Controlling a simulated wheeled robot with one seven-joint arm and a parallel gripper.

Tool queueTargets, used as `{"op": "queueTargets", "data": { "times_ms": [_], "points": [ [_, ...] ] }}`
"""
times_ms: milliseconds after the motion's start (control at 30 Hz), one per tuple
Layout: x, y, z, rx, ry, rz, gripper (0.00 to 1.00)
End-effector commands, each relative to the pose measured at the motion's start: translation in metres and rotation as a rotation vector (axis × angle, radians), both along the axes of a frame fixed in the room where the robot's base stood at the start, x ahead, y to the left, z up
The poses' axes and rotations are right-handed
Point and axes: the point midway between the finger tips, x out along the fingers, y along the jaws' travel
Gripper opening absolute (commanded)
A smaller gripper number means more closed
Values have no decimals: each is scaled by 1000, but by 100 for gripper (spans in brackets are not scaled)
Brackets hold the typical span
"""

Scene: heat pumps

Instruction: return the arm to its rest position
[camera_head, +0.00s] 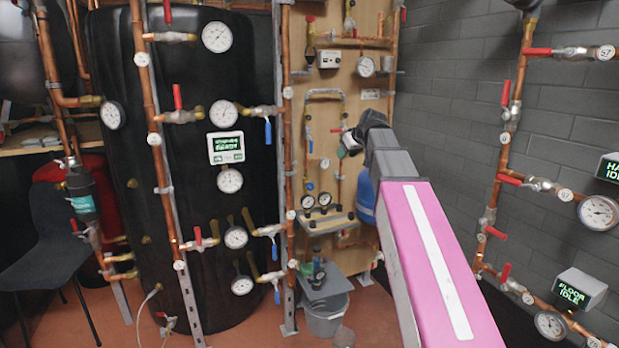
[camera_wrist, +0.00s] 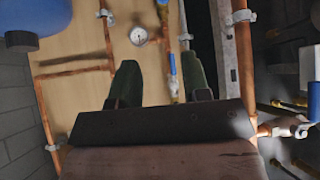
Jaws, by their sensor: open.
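My gripper (camera_head: 349,143) is at the far end of my pink and grey arm, in front of the wooden board with copper pipes in the head view. In the wrist view, the two dark fingers of my gripper (camera_wrist: 162,85) stand apart with nothing between them. Beyond the fingers are the wooden board (camera_wrist: 85,50), a small round gauge (camera_wrist: 138,36) and copper pipes. The arm is stretched forward and hides part of the wall and board. I see no contact between the fingers and the pipes.
A large black tank (camera_head: 190,265) with gauges and red and blue valve handles stands left. A grey bucket (camera_head: 325,325) sits on the floor below the board. Pipes with valves run along the grey block wall at right. A dark chair (camera_head: 45,240) is at far left.

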Motion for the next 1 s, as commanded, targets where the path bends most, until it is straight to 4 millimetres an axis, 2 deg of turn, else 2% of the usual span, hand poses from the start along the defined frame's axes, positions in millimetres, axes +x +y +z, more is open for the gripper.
{"op": "queueTargets", "data": {
  "times_ms": [267, 367, 467, 700, 1000],
  "points": [
    [-15, -5, -62, -8, 88, -53, 43],
    [-25, -8, -93, -14, 135, -83, 43],
    [-40, -12, -135, -23, 196, -122, 43],
    [-85, -22, -232, -54, 345, -226, 43],
    [-157, -35, -336, -112, 517, -353, 43]
  ]
}}
